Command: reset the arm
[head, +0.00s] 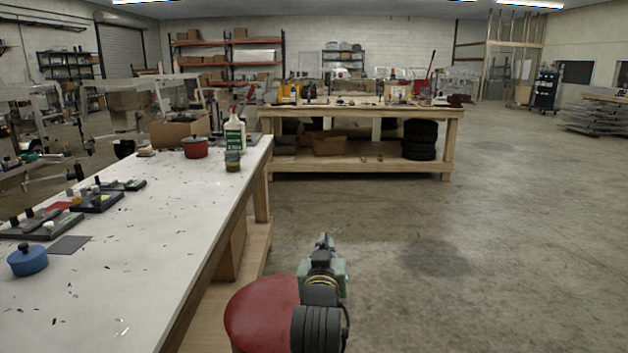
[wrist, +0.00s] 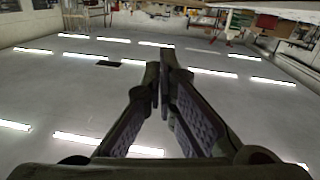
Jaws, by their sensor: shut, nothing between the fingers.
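My arm rises at the bottom middle of the head view, with my gripper (head: 323,240) at its upper end, over the floor to the right of the white-topped workbench (head: 150,270). In the wrist view the two fingers of my gripper (wrist: 164,58) slant together and meet at their tips. The gripper is shut with nothing between the fingers. It is clear of the bench and touches nothing that I can see.
A red round-topped object (head: 258,312) stands close to the left of my arm. A wooden bench (head: 450,140) stands behind. The concrete floor (head: 490,250) to the right is clear.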

